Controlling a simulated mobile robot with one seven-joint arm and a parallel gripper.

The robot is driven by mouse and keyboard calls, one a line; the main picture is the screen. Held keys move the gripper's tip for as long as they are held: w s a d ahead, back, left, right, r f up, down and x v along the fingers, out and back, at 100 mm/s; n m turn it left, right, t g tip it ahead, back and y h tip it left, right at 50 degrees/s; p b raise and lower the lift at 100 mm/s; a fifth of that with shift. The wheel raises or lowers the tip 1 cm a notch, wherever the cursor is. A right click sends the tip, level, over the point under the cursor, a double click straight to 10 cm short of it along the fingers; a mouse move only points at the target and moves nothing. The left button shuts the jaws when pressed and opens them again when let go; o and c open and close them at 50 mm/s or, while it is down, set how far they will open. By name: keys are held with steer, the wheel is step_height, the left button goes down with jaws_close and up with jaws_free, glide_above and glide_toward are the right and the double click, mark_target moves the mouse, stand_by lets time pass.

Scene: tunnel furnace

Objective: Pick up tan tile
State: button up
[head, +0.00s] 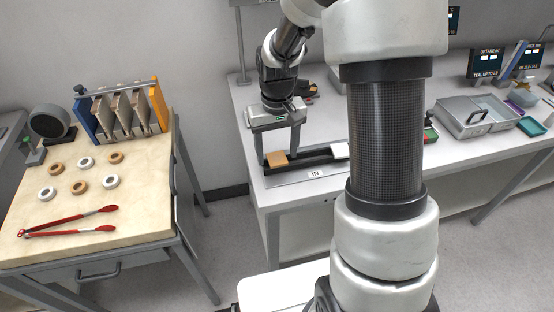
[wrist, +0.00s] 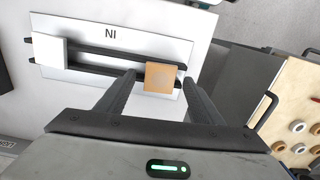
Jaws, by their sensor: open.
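The tan tile (head: 277,159) lies flat near the left end of the dark rails on the grey bench. In the wrist view the tan tile (wrist: 160,78) sits on the rails below the IN label, between my fingers in the picture. My gripper (head: 279,158) points down with one finger on either side of the tile. It is open, and its fingers (wrist: 161,80) appear apart from the tile. I cannot tell the exact height of the fingertips over the rails.
A white tile (wrist: 48,50) lies farther along the rails (wrist: 110,62). A wooden table (head: 130,215) at left holds several rings, red tongs (head: 70,220) and a rack (head: 120,112). A grey tray (head: 462,118) stands on the bench at right.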

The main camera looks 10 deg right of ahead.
steer(key=c, duration=1.2)
